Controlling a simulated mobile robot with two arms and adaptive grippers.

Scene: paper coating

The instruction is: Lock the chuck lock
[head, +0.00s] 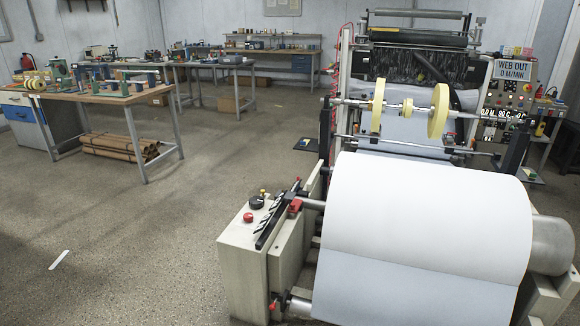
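The paper coating machine stands at the right in the head view. A large white paper roll (425,220) lies across its front on a shaft (312,204). At the roll's left end, on a beige housing (243,262), a red block (295,206) sits at the shaft beside a black slotted bar (270,222). This may be the chuck lock, but I cannot tell whether it is locked. A red-tipped part (272,306) shows low on the housing. Neither of my grippers is in view.
A black knob (256,202) and a red button (248,217) are on the housing top. Workbenches (110,92) with tools stand at the back left. A white strip (59,260) lies on the floor. The floor left of the machine is mostly clear.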

